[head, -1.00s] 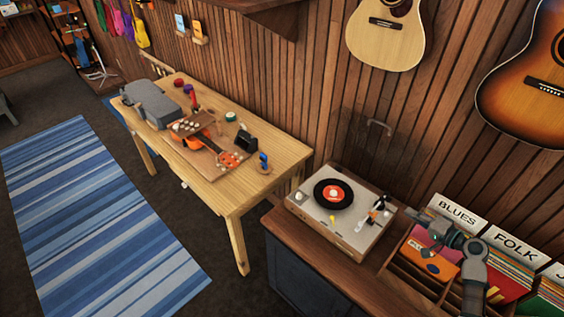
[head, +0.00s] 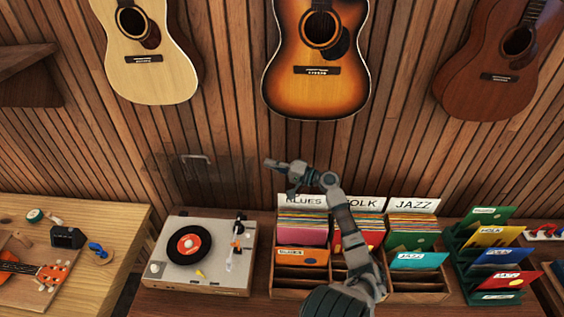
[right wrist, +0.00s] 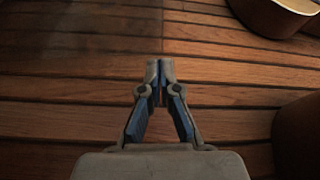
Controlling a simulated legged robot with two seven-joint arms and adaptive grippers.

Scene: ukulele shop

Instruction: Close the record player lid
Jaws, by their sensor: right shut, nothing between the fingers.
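The record player (head: 201,252) stands on the wooden cabinet with a black record with a red label (head: 189,244) on its platter. Its see-through, smoky lid (head: 215,180) stands open and upright at the back, close to the slatted wall, with a grey handle (head: 197,158) at its top edge. My right gripper (head: 268,164) is shut and empty, raised to the right of the lid at about handle height in the picture, apart from it. In the right wrist view its fingertips (right wrist: 160,66) meet before the wood slats. My left gripper is not in view.
Record bins (head: 302,282) with BLUES, FOLK and JAZZ signs stand right of the player, under my right arm. A green record rack (head: 470,270) is farther right. Guitars (head: 318,75) hang on the wall above. A wooden table (head: 120,250) with a ukulele is at the left.

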